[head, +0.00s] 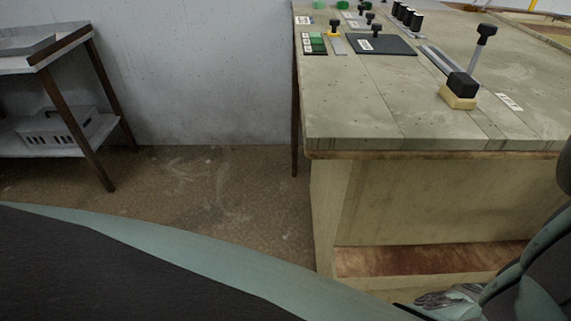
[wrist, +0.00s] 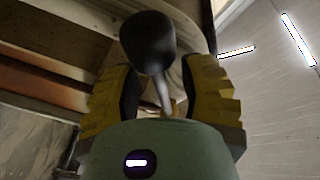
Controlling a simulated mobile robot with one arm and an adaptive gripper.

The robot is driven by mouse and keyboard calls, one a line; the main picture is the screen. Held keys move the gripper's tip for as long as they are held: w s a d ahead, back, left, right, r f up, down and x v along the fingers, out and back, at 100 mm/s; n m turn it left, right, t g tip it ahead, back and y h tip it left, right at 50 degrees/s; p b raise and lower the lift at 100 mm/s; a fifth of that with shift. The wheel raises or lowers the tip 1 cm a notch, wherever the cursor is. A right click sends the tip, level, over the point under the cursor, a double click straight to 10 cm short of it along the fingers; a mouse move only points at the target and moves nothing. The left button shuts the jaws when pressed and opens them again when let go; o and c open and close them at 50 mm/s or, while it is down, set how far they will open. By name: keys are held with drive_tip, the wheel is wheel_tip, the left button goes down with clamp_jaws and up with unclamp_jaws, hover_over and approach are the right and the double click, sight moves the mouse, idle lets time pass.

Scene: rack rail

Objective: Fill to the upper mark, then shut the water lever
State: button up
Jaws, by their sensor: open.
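In the wrist view a black rounded knob on a pale stem (wrist: 148,42) stands in front of my gripper (wrist: 165,100). The gripper's two yellow ridged fingers are spread to either side of the stem, with nothing clamped. I cannot tell whether they touch it, or whether this is the water lever. In the head view a lever with a black knob (head: 487,30) and pale rod stands tilted on the bench, by a black block on a yellowish base (head: 459,94). My fingers are not clearly visible there. No water vessel or upper mark can be made out.
The wooden bench (head: 370,125) carries small black-knobbed controls (head: 370,18), a dark plate (head: 382,44), green blocks (head: 315,42) and black cylinders (head: 408,15). A side shelf (head: 30,62) holding a grey crate (head: 55,130) stands left. Floor between them is clear.

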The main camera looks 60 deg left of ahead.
drive_tip(key=shift+c, duration=0.2)
clamp_jaws()
idle(0.3)
drive_tip(key=shift+s+f, duration=0.1)
drive_tip(key=shift+f, duration=0.1)
drive_tip(key=s+d+f+n+t+b, duration=0.3)
drive_tip(key=d+n+t, duration=0.1)
drive_tip(key=n, duration=0.8)
drive_tip(key=shift+s+d+f+n+b, duration=0.2)
drive_tip(key=shift+s+d+n+b, duration=0.2)
drive_tip(key=shift+d, duration=0.35)
